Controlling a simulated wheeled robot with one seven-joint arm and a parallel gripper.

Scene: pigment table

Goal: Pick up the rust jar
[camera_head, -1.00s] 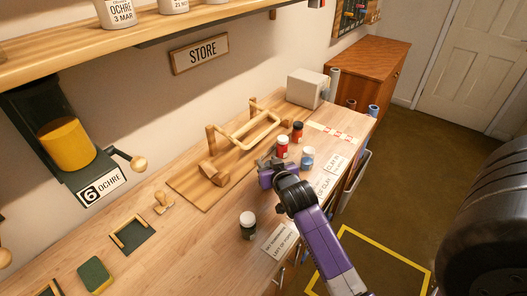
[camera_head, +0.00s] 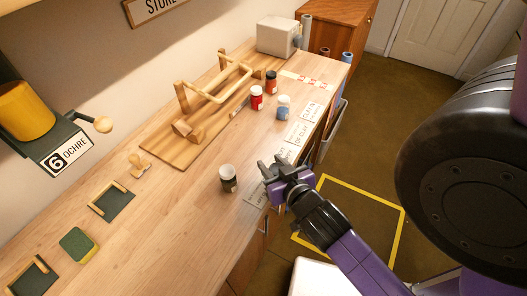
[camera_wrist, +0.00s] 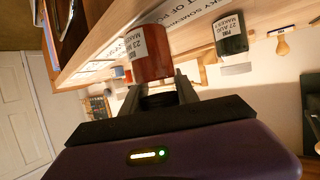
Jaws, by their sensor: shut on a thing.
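My gripper (camera_head: 270,168) is over the front edge of the bench, right of a dark jar (camera_head: 228,179). In the wrist view my gripper (camera_wrist: 157,82) is shut on a rust jar (camera_wrist: 152,66) with a white, partly legible label. The rust jar lies between the two fingers. In the head view the held jar is hidden or too small to make out at my gripper.
A red jar (camera_head: 257,98), a dark-capped orange-brown jar (camera_head: 271,83) and a blue jar (camera_head: 283,107) stand farther back. The wooden rack (camera_head: 205,112) is to their left. White label cards (camera_head: 298,132) lie along the front edge. The bench between rack and dark jar is clear.

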